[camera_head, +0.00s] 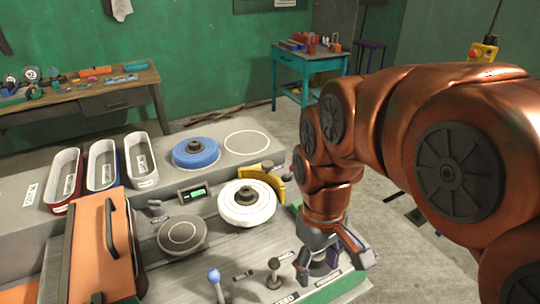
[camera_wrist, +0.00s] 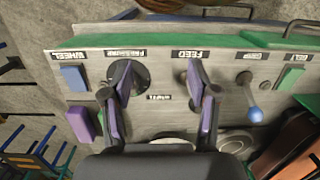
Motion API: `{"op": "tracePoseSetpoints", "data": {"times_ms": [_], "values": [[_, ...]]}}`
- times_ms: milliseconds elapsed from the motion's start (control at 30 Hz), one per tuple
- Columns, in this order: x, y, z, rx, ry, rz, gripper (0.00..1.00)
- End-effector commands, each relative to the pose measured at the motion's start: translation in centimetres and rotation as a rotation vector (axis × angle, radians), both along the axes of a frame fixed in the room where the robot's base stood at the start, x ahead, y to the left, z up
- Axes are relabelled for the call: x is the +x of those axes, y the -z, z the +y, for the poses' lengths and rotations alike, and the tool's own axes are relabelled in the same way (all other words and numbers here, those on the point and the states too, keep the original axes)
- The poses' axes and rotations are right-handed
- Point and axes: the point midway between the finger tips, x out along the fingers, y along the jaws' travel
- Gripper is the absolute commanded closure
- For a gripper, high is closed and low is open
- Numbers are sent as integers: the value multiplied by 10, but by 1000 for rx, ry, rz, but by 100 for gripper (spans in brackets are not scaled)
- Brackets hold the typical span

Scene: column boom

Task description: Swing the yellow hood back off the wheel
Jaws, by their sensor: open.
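The yellow hood (camera_head: 274,179) stands at the back right edge of a white wheel (camera_head: 246,211) with a dark hub. The wheel's upper face shows uncovered in the head view. My gripper (camera_head: 328,262) is to the right of and nearer than the wheel, apart from the hood, over the right end of the control panel. In the wrist view my gripper (camera_wrist: 158,76) is open, its two fingers apart with bare panel between them. The hood is not recognisable in the wrist view, and my arm may hide part of its right side in the head view.
A blue-knobbed lever (camera_head: 215,278) and a dark-knobbed lever (camera_head: 273,268) stand up at the front. A grey disc (camera_head: 181,235) and a blue wheel (camera_head: 196,152) lie nearby. An orange cover (camera_head: 90,250) with a handle and several trays (camera_head: 141,160) are left.

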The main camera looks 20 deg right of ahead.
Motion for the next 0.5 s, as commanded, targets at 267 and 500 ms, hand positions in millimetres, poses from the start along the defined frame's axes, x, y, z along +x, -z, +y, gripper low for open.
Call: {"op": "tracePoseSetpoints", "data": {"times_ms": [267,500], "values": [[97,-44,-5,32,-315,-36,40],[175,-71,-5,52,-616,-65,40]]}}
